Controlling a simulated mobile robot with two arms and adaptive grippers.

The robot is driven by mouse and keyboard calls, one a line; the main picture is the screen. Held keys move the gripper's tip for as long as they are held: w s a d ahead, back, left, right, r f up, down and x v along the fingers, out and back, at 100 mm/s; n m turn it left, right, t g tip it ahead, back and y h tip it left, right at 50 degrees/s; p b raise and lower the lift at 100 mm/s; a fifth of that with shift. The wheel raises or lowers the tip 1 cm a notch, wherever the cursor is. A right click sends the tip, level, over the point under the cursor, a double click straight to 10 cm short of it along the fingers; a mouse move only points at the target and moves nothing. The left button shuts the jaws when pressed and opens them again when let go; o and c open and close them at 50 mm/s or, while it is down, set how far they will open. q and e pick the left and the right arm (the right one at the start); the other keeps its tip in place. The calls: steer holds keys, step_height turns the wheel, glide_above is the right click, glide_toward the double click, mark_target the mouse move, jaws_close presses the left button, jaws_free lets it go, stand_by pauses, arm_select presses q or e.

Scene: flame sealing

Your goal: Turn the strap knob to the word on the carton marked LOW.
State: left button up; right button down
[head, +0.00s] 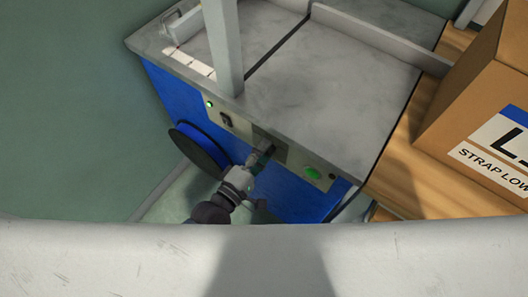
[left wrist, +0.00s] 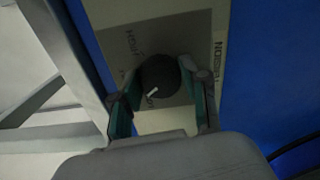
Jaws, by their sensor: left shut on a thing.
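The strap knob (left wrist: 158,76) is black and round with a white pointer line, on a grey panel of the blue machine. In the left wrist view its pointer aims to the lower left. My left gripper (head: 258,163) is shut on the knob, one finger on each side in the left wrist view (left wrist: 160,108). The carton (head: 475,110) at the right has a label (head: 500,150) reading STRAP LOW. My right gripper is not in view.
The machine's grey top (head: 330,75) has an upright grey post (head: 222,50) at its front. The panel also holds a green button (head: 313,173), a black switch (head: 226,119) and a small green light (head: 209,104). A black reel (head: 198,150) sits left of my gripper.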

arm_select(q)
steer(key=shift+n+b, duration=0.75)
steer(key=shift+n, duration=1.45)
steer(key=o, duration=1.1)
steer(key=shift+o, duration=0.2)
steer(key=v, duration=1.2)
